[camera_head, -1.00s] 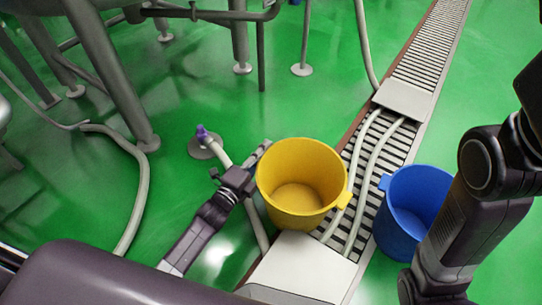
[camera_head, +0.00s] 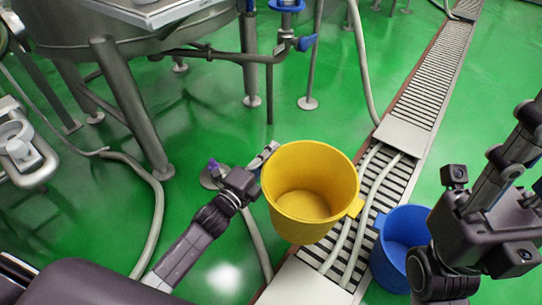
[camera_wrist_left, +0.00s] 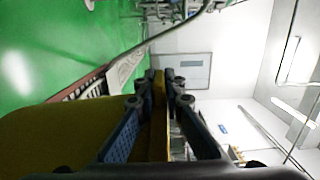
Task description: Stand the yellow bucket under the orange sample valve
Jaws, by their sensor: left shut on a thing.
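The yellow bucket (camera_head: 305,235) is upright and empty in the middle of the head view, seemingly held above the floor drain. My left gripper (camera_head: 268,158) is at its left rim. In the left wrist view the two fingers of my left gripper (camera_wrist_left: 158,100) are shut on a yellow part of the bucket (camera_wrist_left: 50,140). My right gripper (camera_head: 515,190) is at the right edge of the head view, and its fingers are unclear. No orange sample valve shows; a valve with a blue handle (camera_head: 305,42) hangs from the tank piping.
A blue bucket (camera_head: 388,262) stands right of the drain grating (camera_head: 425,95). Pale hoses (camera_head: 375,195) lie across the grating. A steel tank (camera_head: 130,35) on legs stands at the upper left. A purple-handled fitting (camera_head: 213,165) is behind my left gripper. Green floor (camera_head: 330,130) is clear beyond the bucket.

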